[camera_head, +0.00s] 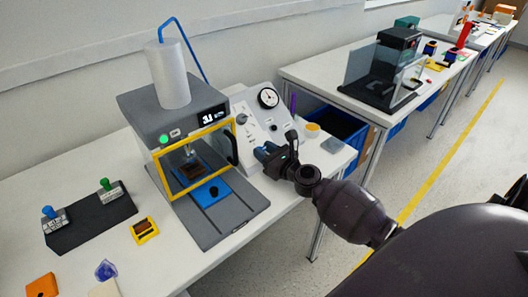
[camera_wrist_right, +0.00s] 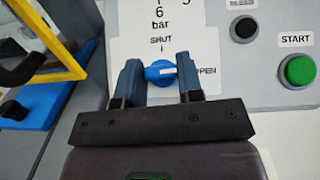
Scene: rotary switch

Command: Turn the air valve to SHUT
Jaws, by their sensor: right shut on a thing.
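The mark points right, towards the word OPEN; the word SHUT is printed above the knob. My right gripper (camera_wrist_right: 160,78) has one finger on each side of the knob and is shut on it. In the head view my right gripper (camera_head: 264,154) is at the lower part of the grey control panel (camera_head: 249,126), and the knob is hidden there. My left gripper is not in view.
A green START button (camera_wrist_right: 300,70) and a black button (camera_wrist_right: 244,29) sit right of the knob. A press machine (camera_head: 172,118) with a yellow-framed door stands left of the panel. A dial gauge (camera_head: 268,97) is above. A blue bin (camera_head: 335,125) stands beyond the table.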

